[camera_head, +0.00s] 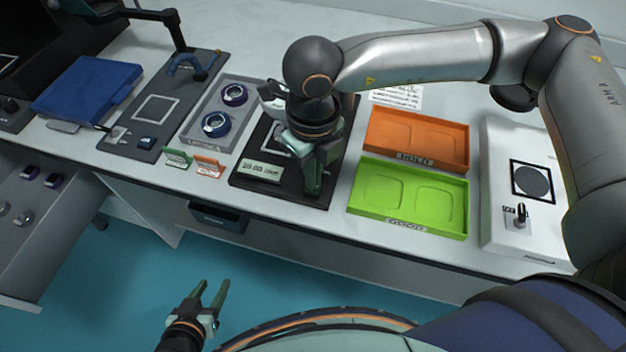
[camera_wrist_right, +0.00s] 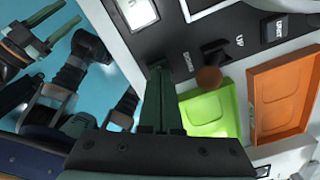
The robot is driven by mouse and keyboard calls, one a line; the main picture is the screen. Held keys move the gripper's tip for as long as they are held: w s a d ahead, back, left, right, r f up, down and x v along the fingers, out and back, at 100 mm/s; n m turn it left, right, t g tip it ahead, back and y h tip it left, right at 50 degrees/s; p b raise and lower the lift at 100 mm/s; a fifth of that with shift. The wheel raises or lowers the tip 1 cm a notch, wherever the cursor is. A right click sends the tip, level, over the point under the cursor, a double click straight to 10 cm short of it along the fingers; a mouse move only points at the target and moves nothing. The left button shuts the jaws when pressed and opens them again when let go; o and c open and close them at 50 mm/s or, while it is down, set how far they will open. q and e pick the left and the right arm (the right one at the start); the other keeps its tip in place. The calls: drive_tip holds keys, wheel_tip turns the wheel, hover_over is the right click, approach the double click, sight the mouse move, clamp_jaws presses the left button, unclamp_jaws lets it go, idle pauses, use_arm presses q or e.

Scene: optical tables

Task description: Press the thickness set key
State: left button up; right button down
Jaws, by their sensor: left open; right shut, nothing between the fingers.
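The black thickness gauge (camera_head: 293,193) stands near the table's front edge, with a lit display (camera_head: 261,172) that seems to read about 10.00 mm. In the right wrist view the display (camera_wrist_right: 138,12), a brown-knobbed lever (camera_wrist_right: 209,75) marked UP and a key marked UNIT (camera_wrist_right: 275,29) show on its black face. Contact cannot be told. My left gripper (camera_head: 217,294) is open and empty, low before the table.
An orange tray (camera_head: 376,148) and a green tray (camera_head: 356,209) are close right of the gauge. Small green (camera_head: 178,158) and orange (camera_head: 208,166) signs stand left of it. A grey holder (camera_head: 229,138) with two rings lies behind them. A white box (camera_head: 497,150) is far right.

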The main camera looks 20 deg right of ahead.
wheel_tip(320, 180, up, 7)
drive_tip(key=p, duration=0.3)
drive_tip(key=shift+r, duration=0.15)
idle(0.3)
idle(0.4)
